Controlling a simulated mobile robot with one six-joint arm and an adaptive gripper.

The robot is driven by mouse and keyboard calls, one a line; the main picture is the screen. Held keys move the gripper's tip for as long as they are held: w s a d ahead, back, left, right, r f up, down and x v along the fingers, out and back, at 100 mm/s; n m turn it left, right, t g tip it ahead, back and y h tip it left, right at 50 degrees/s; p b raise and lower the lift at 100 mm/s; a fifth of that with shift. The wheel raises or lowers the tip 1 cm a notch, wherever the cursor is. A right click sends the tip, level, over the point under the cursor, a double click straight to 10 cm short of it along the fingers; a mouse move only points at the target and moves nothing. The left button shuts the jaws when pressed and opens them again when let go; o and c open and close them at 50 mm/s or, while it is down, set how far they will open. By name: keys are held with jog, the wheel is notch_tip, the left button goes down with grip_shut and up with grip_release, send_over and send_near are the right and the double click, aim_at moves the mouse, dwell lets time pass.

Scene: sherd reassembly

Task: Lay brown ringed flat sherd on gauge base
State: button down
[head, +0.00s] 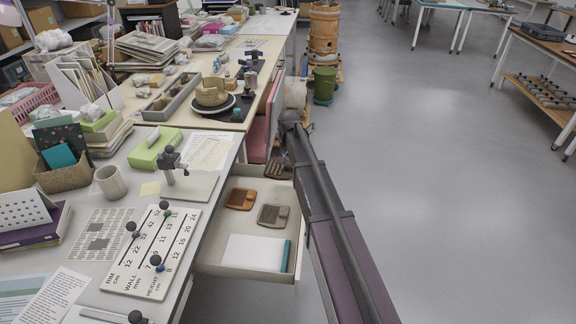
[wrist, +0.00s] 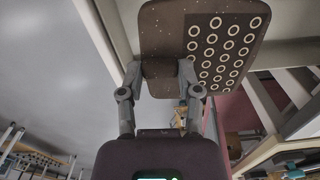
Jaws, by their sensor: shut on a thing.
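The brown ringed flat sherd (wrist: 215,58) is dark brown with rows of pale rings on one part and small specks on the plainer part. My gripper (wrist: 160,76) is shut on a narrower raised part of it. In the head view the sherd (head: 277,169) hangs at the end of my arm, above the back edge of the open drawer. A pale flat plate with a dark post and clamp (head: 190,187), which looks like the gauge base, stands on the near bench, left of my gripper. Its plate looks bare.
The open drawer (head: 222,258) holds two brown pieces (head: 241,199) (head: 273,215) and a white sheet. A lettered board with knobs (head: 150,250) lies in front of the gauge base. A green box (head: 155,150) and a mug (head: 110,182) stand nearby.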

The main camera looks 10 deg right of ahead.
jog(key=s+a+r+p, duration=0.2)
jog(key=a+r+p, duration=0.1)
jog(key=a, duration=0.4)
jog(key=s+a+r+p, duration=0.3)
jog(key=a+r+p, duration=0.1)
jog(key=a, duration=0.4)
jog(key=s+a+r+n+p, duration=0.1)
jog(key=s+a+r+p, duration=0.2)
jog(key=a, duration=0.5)
jog(key=shift+s+r+p, duration=0.25)
jog(key=shift+r+p, duration=0.15)
jog(key=shift+a, duration=0.1)
jog(key=shift+f+b, duration=1)
jog(key=shift+f, duration=0.05)
jog(key=shift+f, duration=0.15)
jog(key=shift+w+a+f+b, duration=0.4)
jog(key=shift+a+f+b, duration=0.2)
jog(key=shift+a, duration=0.6)
jog(key=shift+w+a+f+b, duration=0.35)
jog(key=shift+a+f+b, duration=0.25)
jog(key=shift+a, duration=0.55)
jog(key=shift+w+a+f+b, duration=0.45)
jog(key=shift+a+b, duration=0.2)
jog(key=shift+a, duration=0.55)
